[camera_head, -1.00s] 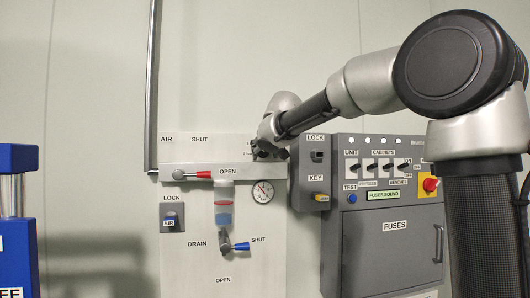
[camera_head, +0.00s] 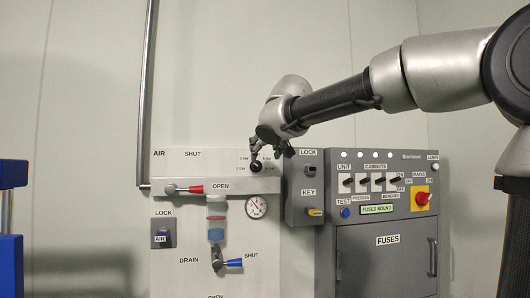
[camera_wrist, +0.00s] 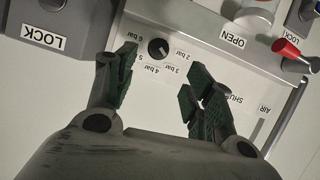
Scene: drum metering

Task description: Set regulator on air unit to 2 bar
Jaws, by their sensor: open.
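The air unit (camera_head: 190,232) is a pale wall panel. Its regulator is a small black knob (camera_head: 256,166) near the top right, which also shows in the wrist view (camera_wrist: 158,48). Labels from 2 bar to 6 bar surround the knob in the wrist view; its pointer direction is too small to tell. My gripper (camera_head: 268,150) is open and empty just above and in front of the knob. In the wrist view its two green-padded fingers (camera_wrist: 158,80) are spread apart, with the knob beyond the gap, apart from both. A round gauge (camera_head: 256,207) sits below; its reading is unclear.
A red-handled valve (camera_head: 184,189) and a blue-handled drain valve (camera_head: 226,262) are on the panel. A grey lock box (camera_head: 303,187) and the fuse cabinet (camera_head: 385,255) stand close on the right. A blue machine (camera_head: 12,215) is at the far left.

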